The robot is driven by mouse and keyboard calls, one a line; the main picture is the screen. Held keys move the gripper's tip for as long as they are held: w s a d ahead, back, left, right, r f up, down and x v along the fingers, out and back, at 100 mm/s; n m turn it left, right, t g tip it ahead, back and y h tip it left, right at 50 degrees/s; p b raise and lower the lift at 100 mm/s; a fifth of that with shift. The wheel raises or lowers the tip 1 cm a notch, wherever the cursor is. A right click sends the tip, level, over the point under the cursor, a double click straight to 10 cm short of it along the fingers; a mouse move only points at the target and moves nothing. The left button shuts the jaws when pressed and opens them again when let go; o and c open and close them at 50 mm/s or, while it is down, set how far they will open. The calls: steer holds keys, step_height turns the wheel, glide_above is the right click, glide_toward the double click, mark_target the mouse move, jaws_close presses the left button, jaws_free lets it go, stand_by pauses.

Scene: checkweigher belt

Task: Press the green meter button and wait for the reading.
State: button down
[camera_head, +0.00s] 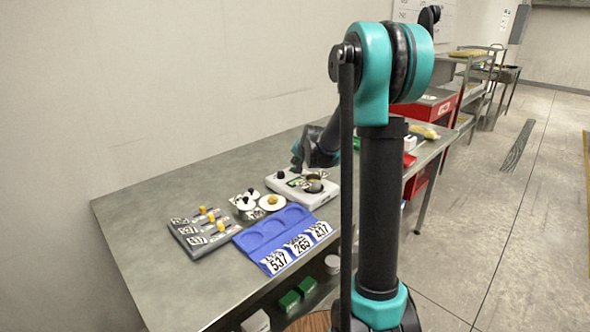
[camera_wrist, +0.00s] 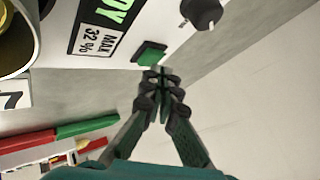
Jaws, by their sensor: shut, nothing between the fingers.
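The meter is a white box on the steel table, seen in the head view (camera_head: 330,195) and up close in the wrist view (camera_wrist: 115,72). Its green button (camera_wrist: 150,53) sits near the box edge, beside a black "MAX 32 %" label and a black knob (camera_wrist: 201,13). My gripper (camera_wrist: 161,72) is shut and empty, its fingertips right at the button's lower edge in the wrist view. I cannot tell whether they touch it. In the head view my arm reaches down to the meter's back left, and the button cannot be made out there.
A blue tray (camera_head: 247,241) with round recesses and number cards 537, 265 and 437 stands in front of the meter. A grey board (camera_head: 187,239) with yellow-topped pieces lies left. White round dishes (camera_head: 271,203) stand between. A metal cup sits on the meter. The table's left end is clear.

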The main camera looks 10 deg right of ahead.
steer(key=shift+f, duration=0.45)
stand_by(0.6)
steer(key=shift+r, duration=0.85)
steer(key=shift+r, duration=2.55)
